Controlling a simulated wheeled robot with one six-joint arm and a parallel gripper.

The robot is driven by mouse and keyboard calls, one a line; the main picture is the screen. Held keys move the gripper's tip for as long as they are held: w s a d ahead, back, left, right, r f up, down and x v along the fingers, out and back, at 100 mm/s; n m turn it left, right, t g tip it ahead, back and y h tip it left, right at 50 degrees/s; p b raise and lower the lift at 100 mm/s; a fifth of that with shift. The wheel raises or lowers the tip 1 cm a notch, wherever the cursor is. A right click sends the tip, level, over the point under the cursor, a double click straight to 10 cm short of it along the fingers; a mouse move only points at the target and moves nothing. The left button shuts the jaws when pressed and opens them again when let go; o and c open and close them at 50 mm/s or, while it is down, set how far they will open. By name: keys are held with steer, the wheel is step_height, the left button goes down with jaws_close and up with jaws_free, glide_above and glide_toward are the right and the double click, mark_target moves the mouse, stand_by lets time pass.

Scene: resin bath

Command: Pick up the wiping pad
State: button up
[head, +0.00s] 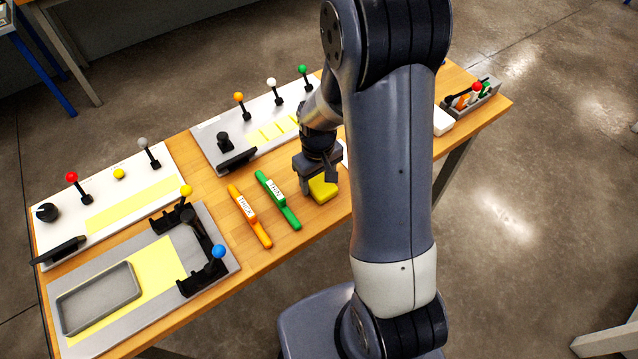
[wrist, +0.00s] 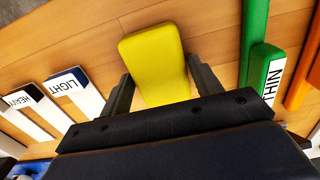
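The wiping pad is a yellow block (head: 323,190) lying on the wooden table, right of the green THIN handle. It also shows in the wrist view (wrist: 155,62), between my two fingers. My gripper (head: 318,176) points down over the pad and partly hides it in the head view. In the wrist view my gripper (wrist: 160,68) is open, with one finger on each side of the pad. Narrow gaps show between the fingers and the pad's sides; I cannot tell whether the tips touch it.
Beside the pad lie a green THIN handle (head: 277,200) and an orange THICK handle (head: 248,216). In the wrist view, strips labelled LIGHT (wrist: 72,84) and HEAVY (wrist: 30,105) lie left. A grey tray (head: 98,298) and lever panels stand left; a tool holder (head: 480,98) stands far right.

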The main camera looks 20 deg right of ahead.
mark_target(318, 180)
steer(key=c, duration=0.6)
step_height(318, 180, up, 10)
steer(key=shift+r+b, duration=0.1)
steer(key=shift+b, duration=0.45)
